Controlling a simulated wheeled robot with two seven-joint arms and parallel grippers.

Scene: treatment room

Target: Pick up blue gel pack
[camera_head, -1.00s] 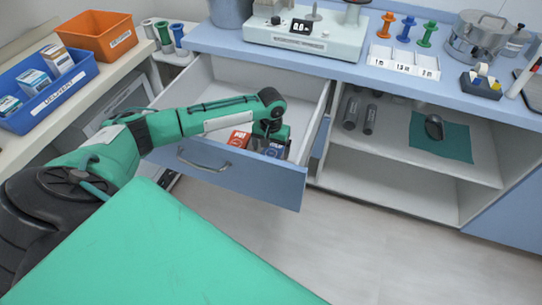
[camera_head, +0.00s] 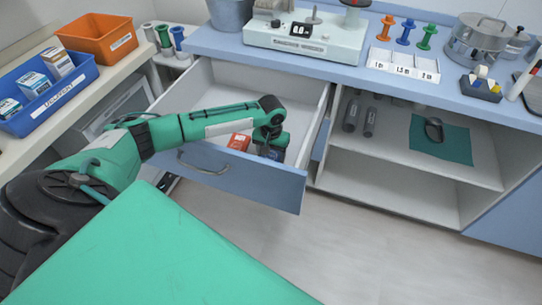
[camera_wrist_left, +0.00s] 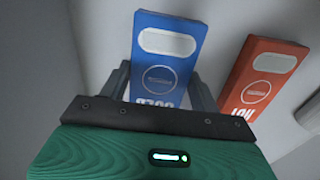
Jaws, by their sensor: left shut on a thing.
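The blue gel pack (camera_wrist_left: 165,55) stands between the two fingers of my left gripper (camera_wrist_left: 163,88) in the left wrist view. The gripper is shut on it near its lettered end. In the head view my left gripper (camera_head: 270,147) reaches into the open drawer (camera_head: 245,184) and mostly hides the blue pack (camera_head: 271,154). A red pack (camera_wrist_left: 262,75) is beside the blue one, apart from the fingers. It also shows left of the gripper in the head view (camera_head: 239,142). My right gripper is not in view.
The drawer front and side walls surround my left gripper. Above is the blue counter (camera_head: 355,76) with a scale (camera_head: 306,38). An open shelf (camera_head: 395,145) is to the right. A blue bin (camera_head: 47,92) and an orange bin (camera_head: 97,37) stand at left.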

